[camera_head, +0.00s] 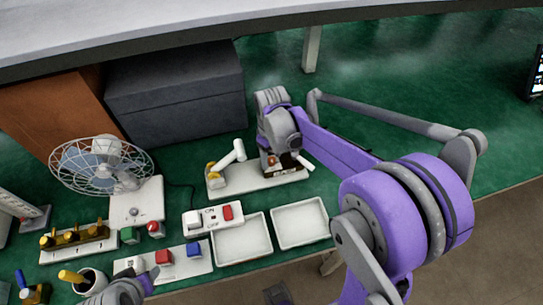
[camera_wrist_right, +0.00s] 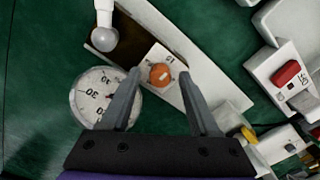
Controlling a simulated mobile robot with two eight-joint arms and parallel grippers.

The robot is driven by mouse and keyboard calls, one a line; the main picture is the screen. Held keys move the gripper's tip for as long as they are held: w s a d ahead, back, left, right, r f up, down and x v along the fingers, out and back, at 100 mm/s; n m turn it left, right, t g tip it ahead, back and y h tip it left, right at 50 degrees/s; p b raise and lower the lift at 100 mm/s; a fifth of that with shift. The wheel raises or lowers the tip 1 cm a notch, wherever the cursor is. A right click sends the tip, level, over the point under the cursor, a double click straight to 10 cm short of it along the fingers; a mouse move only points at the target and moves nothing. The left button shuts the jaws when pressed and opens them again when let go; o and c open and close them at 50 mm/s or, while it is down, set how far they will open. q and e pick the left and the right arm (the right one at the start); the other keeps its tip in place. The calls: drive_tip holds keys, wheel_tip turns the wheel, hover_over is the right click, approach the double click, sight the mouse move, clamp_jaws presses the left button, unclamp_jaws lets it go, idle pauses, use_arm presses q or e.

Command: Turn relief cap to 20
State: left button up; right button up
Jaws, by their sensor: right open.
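The orange-red relief cap (camera_wrist_right: 160,74) shows in the right wrist view on a small white plate (camera_wrist_right: 152,55) with printed marks, one reading like 10. A round white dial (camera_wrist_right: 92,98) with numbers is beside it, partly behind a finger. My right gripper (camera_wrist_right: 160,78) is open, its two fingers on either side of the cap in the picture; contact cannot be told. In the head view my right gripper (camera_head: 272,157) is over the right end of the pale pump base (camera_head: 238,187). My left gripper (camera_head: 125,290) is at the bottom edge, its jaws unclear.
A white pump handle (camera_head: 233,154) and a yellow part (camera_head: 212,169) are on the same base. In front are a red switch box (camera_head: 205,222) and two white trays (camera_head: 300,239). A fan (camera_head: 100,164) stands left, a dark box (camera_head: 176,92) behind. Green table is clear at the back right.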

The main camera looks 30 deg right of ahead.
clamp_jaws()
drive_tip(key=shift+m, duration=0.3)
idle(0.3)
drive_tip(key=m, duration=0.3)
drive_tip(key=shift+m+b, duration=0.3)
drive_tip(key=shift+b, duration=0.05)
drive_tip(key=m, duration=0.4)
use_arm(q)
drive_tip(key=shift+s+f+b, duration=0.2)
drive_tip(key=shift+f+b, duration=0.2)
drive_tip(key=shift+f, duration=0.45)
use_arm(e)
drive_tip(key=m, duration=0.5)
use_arm(q)
drive_tip(key=shift+f, duration=0.15)
use_arm(e)
drive_tip(key=shift+m, duration=2.1)
